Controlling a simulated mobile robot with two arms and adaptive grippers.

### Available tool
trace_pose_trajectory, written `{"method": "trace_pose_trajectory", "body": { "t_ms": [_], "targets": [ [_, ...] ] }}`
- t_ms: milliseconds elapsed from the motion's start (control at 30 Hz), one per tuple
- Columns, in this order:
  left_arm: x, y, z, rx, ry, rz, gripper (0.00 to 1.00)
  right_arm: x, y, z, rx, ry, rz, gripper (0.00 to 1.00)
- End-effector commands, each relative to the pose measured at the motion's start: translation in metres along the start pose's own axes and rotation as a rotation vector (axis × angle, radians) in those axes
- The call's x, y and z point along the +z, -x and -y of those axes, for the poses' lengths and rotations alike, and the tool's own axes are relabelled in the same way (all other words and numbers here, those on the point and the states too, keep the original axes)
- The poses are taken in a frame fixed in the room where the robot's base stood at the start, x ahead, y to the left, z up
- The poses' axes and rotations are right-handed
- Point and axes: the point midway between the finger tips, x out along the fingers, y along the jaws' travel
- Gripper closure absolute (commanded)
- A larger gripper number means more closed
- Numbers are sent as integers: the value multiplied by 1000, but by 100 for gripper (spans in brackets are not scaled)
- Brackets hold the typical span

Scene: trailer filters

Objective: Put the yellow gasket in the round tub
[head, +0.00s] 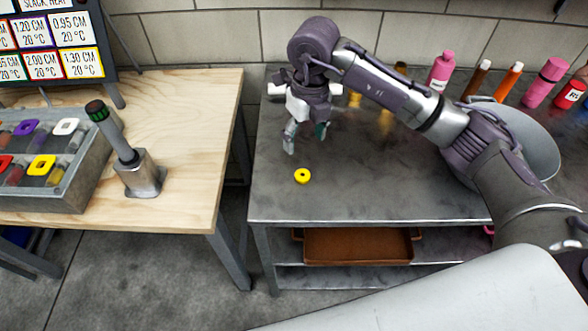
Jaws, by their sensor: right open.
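The yellow gasket (302,176), a small flat ring, lies on the grey metal table near its left side. My right gripper (305,141) is open and empty, pointing down behind and above the gasket, apart from it. A round grey tub (541,152) stands at the right of the metal table. My right arm crosses in front of the tub and hides much of it. My left gripper is not in view.
Several pink, orange and red bottles (440,72) line the back of the metal table (370,197). A brown tray (358,246) sits on its lower shelf. On the wooden table (195,130) stand a sorting box (45,195) and a black-and-green-topped post (120,140). A gap separates the tables.

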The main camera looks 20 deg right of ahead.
Motion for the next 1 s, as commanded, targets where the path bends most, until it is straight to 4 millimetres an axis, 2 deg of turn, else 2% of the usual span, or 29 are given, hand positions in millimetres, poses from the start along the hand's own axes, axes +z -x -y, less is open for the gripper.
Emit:
{"method": "trace_pose_trajectory", "body": {
  "t_ms": [67,133,433,767,1000],
  "targets": [
    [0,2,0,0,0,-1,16,0,3,10,-39,-16,-12,30],
    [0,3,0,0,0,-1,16,-1,-4,13,-47,-20,-18,30],
    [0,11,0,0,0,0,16,-2,-61,14,-43,-18,-19,30],
    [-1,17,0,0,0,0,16,0,-90,13,-42,-17,-17,30],
    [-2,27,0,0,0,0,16,3,-125,11,-42,-17,-16,30]
  ]
}}
